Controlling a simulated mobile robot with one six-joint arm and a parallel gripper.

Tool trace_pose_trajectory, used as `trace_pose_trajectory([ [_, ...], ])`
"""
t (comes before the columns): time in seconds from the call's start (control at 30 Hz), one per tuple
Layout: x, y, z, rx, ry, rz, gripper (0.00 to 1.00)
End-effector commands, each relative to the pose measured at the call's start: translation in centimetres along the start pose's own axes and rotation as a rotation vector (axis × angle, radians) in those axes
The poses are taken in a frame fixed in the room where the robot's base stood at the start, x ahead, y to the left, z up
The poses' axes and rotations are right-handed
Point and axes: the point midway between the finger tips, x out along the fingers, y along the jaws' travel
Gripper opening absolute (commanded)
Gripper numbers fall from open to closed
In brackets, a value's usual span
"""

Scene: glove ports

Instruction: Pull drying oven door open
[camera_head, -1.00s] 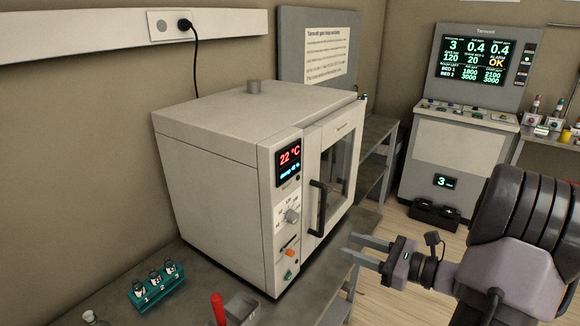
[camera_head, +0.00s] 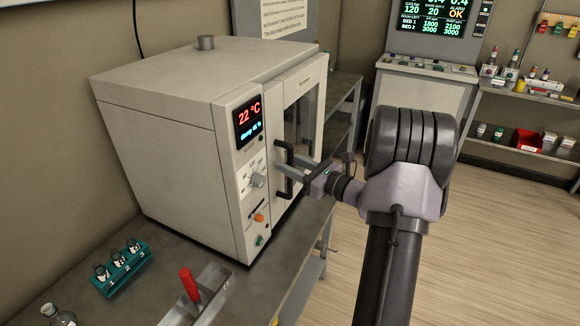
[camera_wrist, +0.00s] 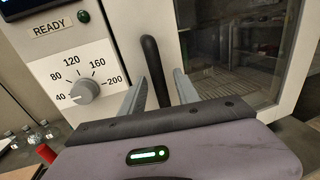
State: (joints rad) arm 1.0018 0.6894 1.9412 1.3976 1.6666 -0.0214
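The drying oven (camera_head: 170,130) stands on the bench, and its door (camera_head: 305,100) with a glass window is shut. A black vertical bar handle (camera_head: 281,155) is on the door's left side, near the control panel. My gripper (camera_head: 282,171) is at the handle, with one finger on each side of it. In the wrist view the handle (camera_wrist: 152,60) rises between the two spread fingertips (camera_wrist: 160,84). The gripper looks open, with gaps beside the bar. The lower part of the handle is hidden behind the gripper in the wrist view.
The control panel has a temperature display (camera_head: 248,121) and a knob (camera_head: 258,181) left of the handle. A green vial rack (camera_head: 120,268) and a metal tray with a red handle (camera_head: 190,284) are on the bench. Open floor (camera_head: 480,250) lies to the right.

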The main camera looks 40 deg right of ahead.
Motion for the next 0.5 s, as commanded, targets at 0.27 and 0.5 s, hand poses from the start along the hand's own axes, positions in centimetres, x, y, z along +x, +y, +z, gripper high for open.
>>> trace_pose_trajectory([
  [0.27,0.36,0.03,0.03,-0.001,0.001,0.001,0.38],
  [0.5,0.33,0.03,0.03,-0.001,0.0,0.001,0.0],
])
